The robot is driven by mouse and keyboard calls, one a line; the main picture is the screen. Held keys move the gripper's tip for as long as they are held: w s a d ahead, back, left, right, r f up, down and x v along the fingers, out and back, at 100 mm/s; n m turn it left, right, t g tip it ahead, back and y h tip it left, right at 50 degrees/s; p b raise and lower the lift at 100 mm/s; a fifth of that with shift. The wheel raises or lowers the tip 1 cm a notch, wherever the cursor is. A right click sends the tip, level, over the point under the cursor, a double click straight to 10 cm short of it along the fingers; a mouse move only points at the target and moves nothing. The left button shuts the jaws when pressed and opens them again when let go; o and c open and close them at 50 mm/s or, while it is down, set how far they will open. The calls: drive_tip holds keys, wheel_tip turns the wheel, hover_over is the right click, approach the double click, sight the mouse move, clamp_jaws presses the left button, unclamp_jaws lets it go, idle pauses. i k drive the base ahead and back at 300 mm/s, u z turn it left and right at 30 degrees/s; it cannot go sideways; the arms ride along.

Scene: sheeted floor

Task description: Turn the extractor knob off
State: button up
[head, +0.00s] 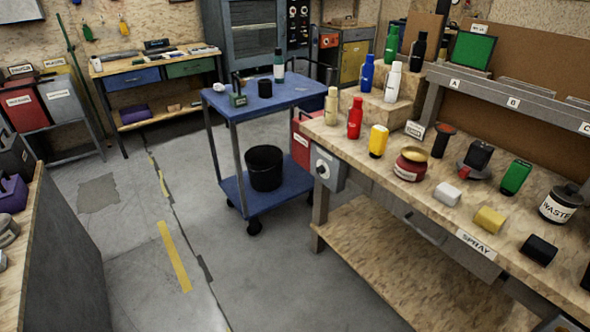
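A grey control box (329,165) is fixed to the near left end of the wooden workbench, just below the top. A round pale knob (322,169) sits on its left-facing side. The knob is small in the head view, and I cannot read its setting or any label on it. A red box with a white label (302,143) is right behind it. My gripper is not in view.
The spray workbench (405,190) fills the right side, with several bottles, cans and blocks on top. A blue cart (232,108) with a black bucket (265,168) stands beyond the control box. Another bench (48,235) borders the left. The concrete floor (240,265) between is clear.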

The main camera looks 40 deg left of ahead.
sight(320, 170)
drive_tip(key=u, duration=1.35)
drive_tip(key=k, duration=0.3)
drive_tip(key=u, duration=0.65)
drive_tip(key=i, duration=1.35)
drive_tip(key=z, duration=0.55)
